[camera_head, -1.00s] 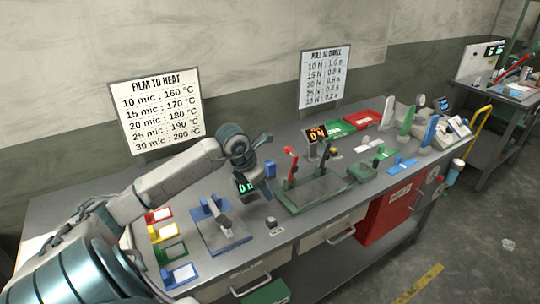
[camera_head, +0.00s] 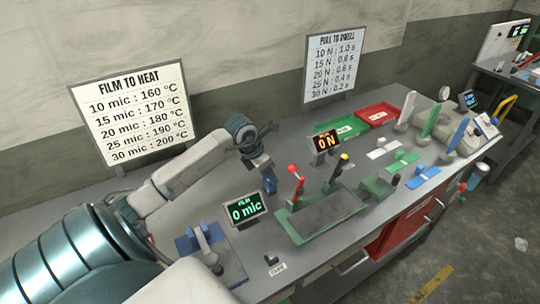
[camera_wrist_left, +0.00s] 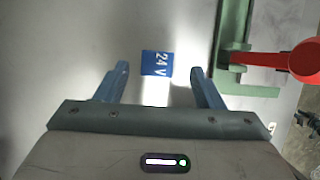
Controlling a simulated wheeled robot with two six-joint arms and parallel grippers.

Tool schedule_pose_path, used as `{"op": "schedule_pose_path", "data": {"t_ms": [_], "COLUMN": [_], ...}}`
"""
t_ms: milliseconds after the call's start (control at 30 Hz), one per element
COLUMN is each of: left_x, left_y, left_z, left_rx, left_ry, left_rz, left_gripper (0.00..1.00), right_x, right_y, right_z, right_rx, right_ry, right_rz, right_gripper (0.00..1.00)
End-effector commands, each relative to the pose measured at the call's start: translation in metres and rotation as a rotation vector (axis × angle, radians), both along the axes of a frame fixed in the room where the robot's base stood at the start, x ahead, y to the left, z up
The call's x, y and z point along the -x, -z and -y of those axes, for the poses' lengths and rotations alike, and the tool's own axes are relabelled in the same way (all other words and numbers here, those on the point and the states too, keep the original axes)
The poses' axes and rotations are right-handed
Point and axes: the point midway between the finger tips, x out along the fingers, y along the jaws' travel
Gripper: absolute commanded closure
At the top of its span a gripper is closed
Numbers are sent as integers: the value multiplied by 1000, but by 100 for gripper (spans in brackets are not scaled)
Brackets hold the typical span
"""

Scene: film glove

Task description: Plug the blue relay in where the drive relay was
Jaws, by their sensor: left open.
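A blue block marked "24 V" (camera_wrist_left: 157,63) lies on the grey surface in the left wrist view, between and just beyond my fingertips. It looks like the blue relay, and the fingers do not touch it. My left gripper (camera_wrist_left: 160,80) is open and empty, pointing down at the bench. In the head view my left gripper (camera_head: 267,180) hangs over the bench behind the film display (camera_head: 244,209). A blue patch shows there, and I cannot tell finger from block. I cannot make out the drive relay's place. My right gripper is not in view.
A green fixture (camera_head: 330,215) with a red-knobbed lever (camera_head: 296,182) stands right of my left gripper; the red lever (camera_wrist_left: 295,62) also shows in the wrist view. A blue fixture (camera_head: 215,255) stands front left. Green and red trays (camera_head: 377,115) lie at the back.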

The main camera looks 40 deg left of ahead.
Motion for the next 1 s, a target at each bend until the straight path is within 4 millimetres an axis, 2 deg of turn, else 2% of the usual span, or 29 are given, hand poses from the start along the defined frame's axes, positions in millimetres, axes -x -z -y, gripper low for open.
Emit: {"op": "schedule_pose_path", "data": {"t_ms": [200, 300, 433, 600, 867, 900, 1000], "left_x": [-3, -4, -6, -14, -15, -15, -15], "left_y": [10, 19, 36, 55, 60, 60, 60], "left_z": [1, 1, 1, 3, 2, 2, 2], "left_rx": [1, 3, 3, 2, -1, -1, -1], "left_ry": [-1, 0, -2, 0, 1, 1, 1], "left_rz": [-1, -4, -4, -1, 0, 0, 0], "left_gripper": [38, 38, 38, 38, 38, 40, 60], "right_x": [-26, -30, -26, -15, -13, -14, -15], "right_y": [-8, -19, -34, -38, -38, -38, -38], "right_z": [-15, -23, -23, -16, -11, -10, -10], "right_rx": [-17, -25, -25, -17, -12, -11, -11], "right_ry": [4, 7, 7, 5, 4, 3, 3], "right_rz": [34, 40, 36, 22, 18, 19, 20], "right_gripper": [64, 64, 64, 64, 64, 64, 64]}}
